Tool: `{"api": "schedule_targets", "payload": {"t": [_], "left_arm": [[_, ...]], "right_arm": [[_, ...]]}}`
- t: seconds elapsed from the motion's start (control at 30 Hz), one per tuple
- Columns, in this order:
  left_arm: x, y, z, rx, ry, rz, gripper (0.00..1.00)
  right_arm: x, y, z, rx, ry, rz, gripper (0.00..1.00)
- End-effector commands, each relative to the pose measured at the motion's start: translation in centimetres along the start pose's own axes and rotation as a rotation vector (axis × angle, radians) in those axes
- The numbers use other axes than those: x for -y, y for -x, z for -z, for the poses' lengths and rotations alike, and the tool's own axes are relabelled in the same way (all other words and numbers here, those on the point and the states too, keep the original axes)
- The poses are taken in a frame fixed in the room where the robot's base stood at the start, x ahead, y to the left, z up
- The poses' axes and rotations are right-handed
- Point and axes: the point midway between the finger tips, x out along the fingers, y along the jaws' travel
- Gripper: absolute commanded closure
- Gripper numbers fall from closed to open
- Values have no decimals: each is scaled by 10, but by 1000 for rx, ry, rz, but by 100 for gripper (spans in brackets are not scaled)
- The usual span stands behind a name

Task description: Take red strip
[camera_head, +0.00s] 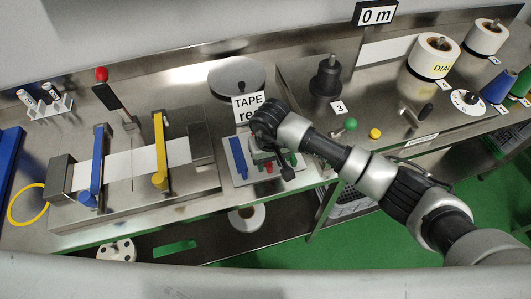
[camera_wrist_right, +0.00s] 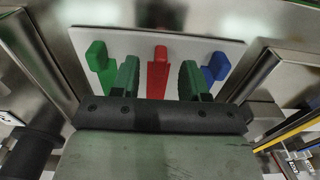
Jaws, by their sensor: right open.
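The red strip (camera_wrist_right: 158,72) lies on a white board (camera_wrist_right: 220,45) in the right wrist view, between a green strip (camera_wrist_right: 99,65) and a blue strip (camera_wrist_right: 214,68). My right gripper (camera_wrist_right: 158,80) is open, with one green-padded finger on each side of the red strip and gaps between them. Whether the fingers are level with the strip or above it I cannot tell. In the head view the right gripper (camera_head: 272,160) is over the board (camera_head: 228,158), and the red strip (camera_head: 268,168) shows only in small part beneath it. My left gripper is not in view.
Left of the board stands a metal fixture with a blue lever (camera_head: 97,165), a yellow lever (camera_head: 160,150) and a white band. A sign (camera_head: 248,105) reading TAPE stands behind the gripper. Green (camera_head: 351,124) and yellow (camera_head: 375,133) knobs sit to the right.

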Motion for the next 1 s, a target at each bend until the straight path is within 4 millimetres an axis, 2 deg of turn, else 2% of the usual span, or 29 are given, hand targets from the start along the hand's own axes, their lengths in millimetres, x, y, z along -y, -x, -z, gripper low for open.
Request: {"api": "schedule_targets", "payload": {"t": [0.03,0.2,0.4,0.47,0.7,1.0], "left_arm": [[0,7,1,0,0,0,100],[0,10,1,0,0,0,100],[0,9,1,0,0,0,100],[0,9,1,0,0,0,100],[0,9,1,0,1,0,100],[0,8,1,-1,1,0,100]], "right_arm": [[1,-5,0,4,-2,2,55],[0,-21,0,1,-1,2,55],[0,-23,0,-1,0,1,55],[0,-23,0,-1,0,1,61],[0,-22,0,-1,0,1,98],[0,-22,1,-2,0,1,100]]}}
